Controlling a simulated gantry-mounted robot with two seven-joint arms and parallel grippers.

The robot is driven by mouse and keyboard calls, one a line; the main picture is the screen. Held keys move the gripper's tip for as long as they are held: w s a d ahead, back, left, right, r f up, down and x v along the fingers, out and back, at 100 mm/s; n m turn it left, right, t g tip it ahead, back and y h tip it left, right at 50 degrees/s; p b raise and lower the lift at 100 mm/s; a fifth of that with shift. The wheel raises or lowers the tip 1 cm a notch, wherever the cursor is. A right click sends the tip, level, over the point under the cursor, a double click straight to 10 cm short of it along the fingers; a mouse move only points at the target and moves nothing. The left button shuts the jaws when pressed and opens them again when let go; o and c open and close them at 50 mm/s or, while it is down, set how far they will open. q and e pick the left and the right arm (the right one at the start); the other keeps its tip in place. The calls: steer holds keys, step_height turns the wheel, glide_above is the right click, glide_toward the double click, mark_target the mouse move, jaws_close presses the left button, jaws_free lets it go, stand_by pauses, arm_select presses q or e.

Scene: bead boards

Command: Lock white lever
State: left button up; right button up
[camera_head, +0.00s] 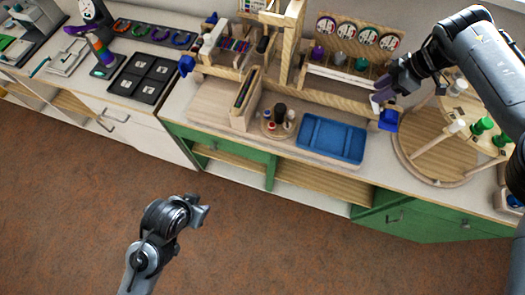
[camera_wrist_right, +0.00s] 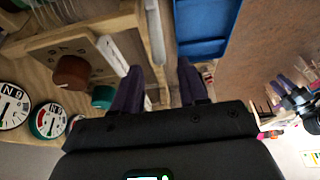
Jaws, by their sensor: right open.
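A white bar (camera_head: 340,81), which may be the white lever, runs along the wooden board below the dials. In the right wrist view a pale white bar (camera_wrist_right: 155,35) runs down between my finger tips; its end is partly hidden. My right gripper (camera_head: 380,98) is at the board's right end, close to a small white piece. In the wrist view its dark purple fingers (camera_wrist_right: 160,75) are apart, with nothing seen clamped between them. My left gripper (camera_head: 203,213) is over the floor, away from the bench; its jaw opening is unclear.
A blue tray (camera_head: 332,138) lies on the bench left of my right gripper. A round wooden stand (camera_head: 425,145) with green and white pegs is to the right. Dials (camera_head: 345,31) stand behind. A brown knob (camera_wrist_right: 71,71) is near my fingers.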

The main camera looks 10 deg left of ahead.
steer(key=shift+v, duration=1.1)
steer(key=shift+s+a+f, duration=0.15)
steer(key=shift+a, duration=0.15)
steer(key=s+a+f+n+p, duration=0.1)
steer(key=s+a+f+n, duration=0.1)
steer(key=a, duration=0.3)
steer(key=s+a+f+n+g+p, duration=0.1)
steer(key=s+a+f+n, duration=0.1)
steer(key=s+a+f, duration=0.2)
steer(key=s+a+f+n+g+p, duration=0.1)
steer(key=s+a+f, duration=0.2)
steer(key=a+f, duration=0.2)
steer(key=shift+a+f+n+y+p, duration=0.2)
steer(key=shift+a+n+y+p, duration=0.15)
steer(key=shift+a, duration=0.55)
steer(key=s+a+f+n+p, duration=0.1)
steer(key=s+a+n, duration=0.1)
steer(key=s+a, duration=0.4)
steer(key=s+a+f+n+y+p, duration=0.1)
steer(key=s+a+n+p, duration=0.1)
steer(key=s+a, duration=0.4)
steer(key=shift+a+f+n+g, duration=0.35)
steer(key=shift+a+f+g, duration=0.05)
steer(key=shift+a, duration=0.7)
steer(key=shift+o, duration=0.4)
